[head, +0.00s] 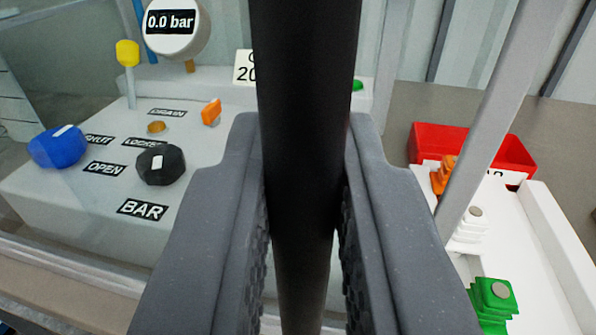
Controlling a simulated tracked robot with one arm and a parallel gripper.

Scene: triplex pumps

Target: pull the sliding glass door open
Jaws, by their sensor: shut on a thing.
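My gripper (303,290) is in the lower middle of the head view. Its two grey jaws are shut on a thick black upright bar (305,110), one jaw on each side of it. The bar looks like the handle of the sliding glass door and runs from the top edge down between the jaws. The glass door (60,225) seems to be the clear pane in front of the white panel; its lower frame shows at the left. A pale metal post (490,120) slants at the right. The bar's lower end is hidden from view.
Behind the glass, a white panel (75,205) bears a blue knob (57,146), a black knob (161,165), an orange lever (211,112), a yellow-topped lever (128,54) and a gauge (172,28) reading 0.0 bar. At right are a red bin (440,140) and a green block (493,300).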

